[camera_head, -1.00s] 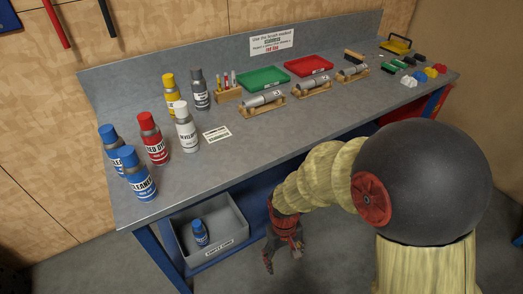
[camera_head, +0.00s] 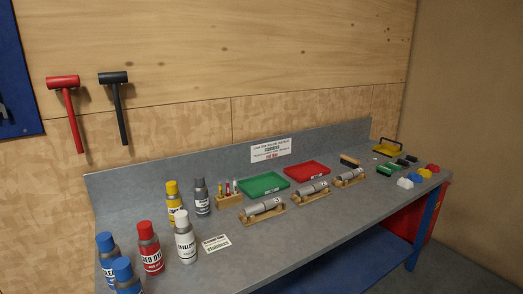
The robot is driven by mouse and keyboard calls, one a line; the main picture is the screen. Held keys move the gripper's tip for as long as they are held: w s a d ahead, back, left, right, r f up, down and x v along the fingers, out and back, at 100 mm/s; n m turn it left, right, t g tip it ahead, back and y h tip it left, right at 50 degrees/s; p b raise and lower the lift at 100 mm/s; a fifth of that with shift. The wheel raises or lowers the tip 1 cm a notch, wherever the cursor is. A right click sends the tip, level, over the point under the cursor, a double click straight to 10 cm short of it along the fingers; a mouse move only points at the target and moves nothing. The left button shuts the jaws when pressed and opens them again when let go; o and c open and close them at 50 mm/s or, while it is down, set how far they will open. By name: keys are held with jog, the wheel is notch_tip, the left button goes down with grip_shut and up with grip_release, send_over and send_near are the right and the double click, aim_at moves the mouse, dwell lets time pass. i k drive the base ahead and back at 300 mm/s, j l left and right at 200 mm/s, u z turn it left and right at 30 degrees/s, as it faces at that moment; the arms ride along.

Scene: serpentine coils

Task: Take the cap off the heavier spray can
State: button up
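Several spray cans stand upright on the left end of the grey bench. Two blue-capped cans stand at the front left, one behind (camera_head: 107,260) and one nearer (camera_head: 125,277), the nearer cut by the bottom edge. Beside them are a red-capped can labelled red dye (camera_head: 150,250), a white-capped developer can (camera_head: 185,238), a yellow-capped can (camera_head: 174,200) and a grey-capped can (camera_head: 201,197). All show caps on. I cannot tell which can is heavier. My gripper is out of view.
The bench (camera_head: 300,232) also holds a green tray (camera_head: 264,186), a red tray (camera_head: 306,171), metal cylinders on wooden cradles (camera_head: 263,208), a marker holder (camera_head: 229,201) and a small card (camera_head: 216,243). Two mallets (camera_head: 63,100) hang on the wall. The bench front is clear.

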aim_at(123, 270)
jog(key=k+l+u, duration=0.1)
jog(key=u, duration=1.45)
